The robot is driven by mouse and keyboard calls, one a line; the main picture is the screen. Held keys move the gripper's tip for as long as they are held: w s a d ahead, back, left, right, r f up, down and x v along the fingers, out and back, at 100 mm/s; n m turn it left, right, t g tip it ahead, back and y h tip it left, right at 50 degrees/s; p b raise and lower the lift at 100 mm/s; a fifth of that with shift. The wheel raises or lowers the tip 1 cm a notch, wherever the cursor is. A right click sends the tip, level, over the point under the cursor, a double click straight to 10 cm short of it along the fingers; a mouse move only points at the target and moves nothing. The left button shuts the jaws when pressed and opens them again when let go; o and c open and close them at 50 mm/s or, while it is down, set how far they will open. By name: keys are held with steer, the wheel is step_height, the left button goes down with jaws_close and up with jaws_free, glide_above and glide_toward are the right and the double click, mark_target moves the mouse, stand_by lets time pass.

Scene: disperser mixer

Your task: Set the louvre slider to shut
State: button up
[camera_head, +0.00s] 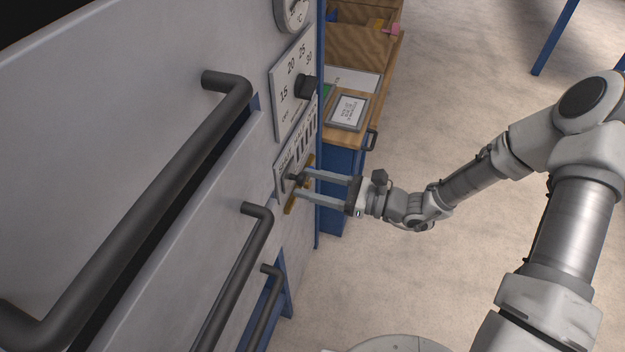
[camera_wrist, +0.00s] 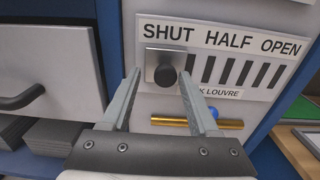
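The louvre slider is a black round knob (camera_wrist: 166,76) on a square metal plate (camera_wrist: 152,58), at the left end of a white panel (camera_wrist: 215,34) lettered SHUT, HALF, OPEN. The plate sits below the word SHUT, with several dark slots bare to its right. The head view shows the panel (camera_head: 303,132) side-on, with the knob (camera_head: 296,179) at its near end. My gripper (camera_wrist: 158,76) is open, its fingers on either side of the knob in the wrist view. The right finger looks close to the knob; I cannot tell whether it touches. My gripper (camera_head: 299,183) also shows in the head view.
Dark handles (camera_head: 243,262) stick out from the cabinet. A wooden-topped bench (camera_head: 372,105) stands beyond.

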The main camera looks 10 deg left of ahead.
steer(key=shift+w+r, duration=0.1)
stand_by(0.3)
steer(key=shift+d, duration=0.5)
steer(key=s+d+p, duration=0.1)
steer(key=d+p, duration=0.1)
steer(key=d, duration=1.4)
steer(key=shift+s+d+p, duration=0.2)
steer(key=shift+p, duration=0.2)
steer(key=s+d+r+n+t+h, duration=0.1)
steer(key=s+d+r+n+h, duration=0.25)
steer(key=r+n+h, duration=0.35)
steer(key=s+d+r+n+t+h, duration=0.2)
steer(key=s+r+n+h, duration=0.3)
steer(key=r, duration=0.4)
steer(key=s+d+r+n+t+h, duration=0.1)
steer(key=s+d+r+n+h, duration=0.2)
steer(key=s+r+n+h, duration=0.3)
step_height(320, 180, up, 16)
steer(key=w+p, duration=0.1)
steer(key=p, duration=1.3)
steer(key=shift+n+p, duration=0.3)
steer(key=shift+n, duration=0.1)
